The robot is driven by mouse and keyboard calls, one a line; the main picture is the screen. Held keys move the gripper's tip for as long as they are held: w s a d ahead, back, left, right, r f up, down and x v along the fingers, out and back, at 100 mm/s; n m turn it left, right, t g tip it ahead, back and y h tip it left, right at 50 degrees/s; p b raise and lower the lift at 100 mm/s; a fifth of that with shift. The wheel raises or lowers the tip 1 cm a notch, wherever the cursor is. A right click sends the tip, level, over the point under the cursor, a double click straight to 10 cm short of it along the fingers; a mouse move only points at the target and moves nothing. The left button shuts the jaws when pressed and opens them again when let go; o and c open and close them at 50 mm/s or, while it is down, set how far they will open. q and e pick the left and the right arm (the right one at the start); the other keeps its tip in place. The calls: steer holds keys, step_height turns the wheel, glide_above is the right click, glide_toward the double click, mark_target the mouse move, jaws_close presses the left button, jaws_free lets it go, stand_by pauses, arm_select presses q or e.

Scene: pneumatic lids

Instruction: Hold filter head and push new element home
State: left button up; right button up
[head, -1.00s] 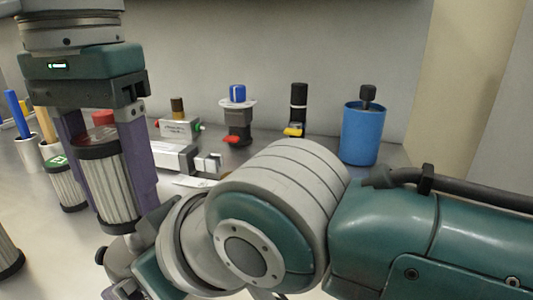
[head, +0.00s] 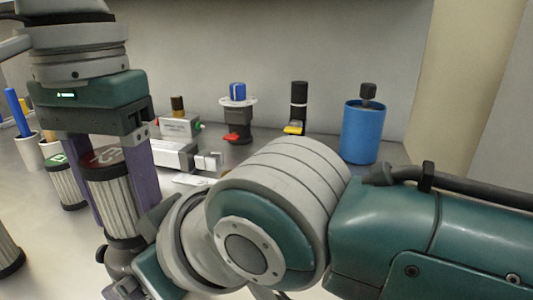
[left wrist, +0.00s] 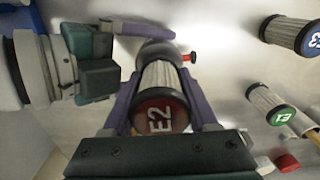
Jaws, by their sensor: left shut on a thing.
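The new element (head: 116,205), pleated with dark end caps and a red top marked E2, stands upright between the purple fingers of my left gripper (head: 125,180). In the left wrist view the element (left wrist: 160,80) is held between both fingers. The dark filter head (head: 120,260) is directly under the element's lower end, and shows in the left wrist view (left wrist: 155,52) with a small red knob. Whether the element is fully seated is hidden. My right gripper (left wrist: 145,30) has a purple finger beside the filter head; its other finger and grip are not clear.
A green-topped element (head: 68,185) and a blue-topped element (left wrist: 290,35) stand nearby. A blue canister (head: 362,132), a black-and-yellow unit (head: 298,108) and a blue-capped valve (head: 238,112) stand along the back wall. My right arm covers the front middle of the table.

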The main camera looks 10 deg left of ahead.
mark_target(110, 156)
arm_select(q)
steer(key=shift+d+f, duration=0.1)
steer(key=shift+f, duration=0.8)
steer(key=o, duration=1.4)
steer(key=shift+o, duration=0.2)
steer(key=shift+d, duration=0.1)
steer(key=shift+d+r, duration=0.15)
steer(key=shift+r, duration=0.7)
arm_select(e)
steer(key=shift+s, duration=0.1)
arm_select(q)
steer(key=shift+r, duration=2.25)
arm_select(e)
steer(key=shift+f, duration=0.1)
arm_select(q)
steer(key=shift+r, duration=0.4)
steer(key=shift+a, duration=0.2)
step_height(110, 156, up, 8)
steer(key=shift+f, duration=0.2)
